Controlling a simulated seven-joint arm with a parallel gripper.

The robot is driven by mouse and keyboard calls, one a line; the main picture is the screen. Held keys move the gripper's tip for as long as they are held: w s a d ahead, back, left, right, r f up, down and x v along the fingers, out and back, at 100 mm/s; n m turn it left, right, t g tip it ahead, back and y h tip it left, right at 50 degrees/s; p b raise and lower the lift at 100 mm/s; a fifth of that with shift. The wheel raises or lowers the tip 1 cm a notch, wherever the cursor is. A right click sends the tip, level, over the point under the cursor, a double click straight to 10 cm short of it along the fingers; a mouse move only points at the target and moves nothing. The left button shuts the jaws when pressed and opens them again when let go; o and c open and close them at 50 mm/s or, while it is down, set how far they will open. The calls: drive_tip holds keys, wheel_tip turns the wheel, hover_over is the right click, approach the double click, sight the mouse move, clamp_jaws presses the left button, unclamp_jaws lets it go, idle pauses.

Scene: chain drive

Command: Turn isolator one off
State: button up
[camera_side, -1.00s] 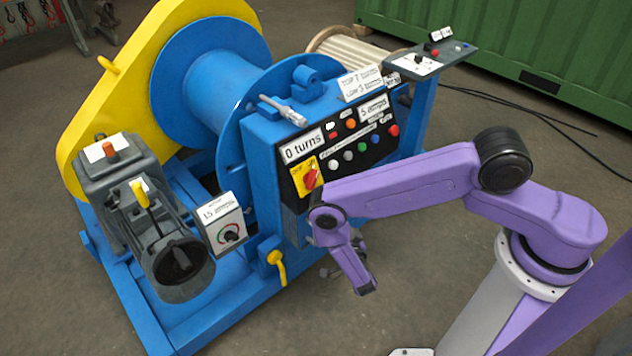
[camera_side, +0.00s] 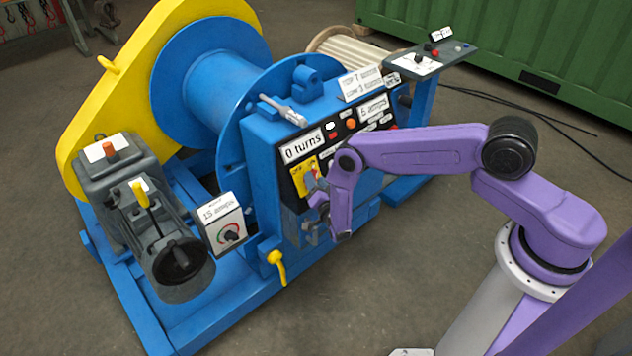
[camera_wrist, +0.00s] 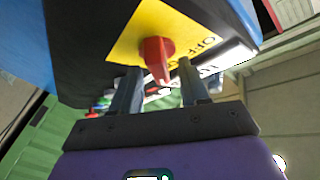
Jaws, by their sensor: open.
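The isolator is a red rotary knob on a yellow plate (camera_wrist: 182,22) on the black face of the blue machine's control box. In the wrist view the red knob (camera_wrist: 157,60) stands between the two fingers of my gripper (camera_wrist: 156,85), with "OFF" lettering to its right. The fingers are open, one on each side of the knob; I cannot tell whether either touches it. In the side view my gripper (camera_side: 313,190) is at the yellow plate (camera_side: 300,182) and covers most of the knob.
The control panel carries a "0 turns" label (camera_side: 302,147), an orange button (camera_side: 351,124) and other buttons partly hidden by my arm. A yellow lever (camera_side: 278,265) and a dial box (camera_side: 226,224) sit below and left of the panel. Floor is clear in front.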

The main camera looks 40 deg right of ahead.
drive_tip(key=shift+w+d, duration=0.1)
drive_tip(key=shift+w, duration=0.1)
clamp_jaws()
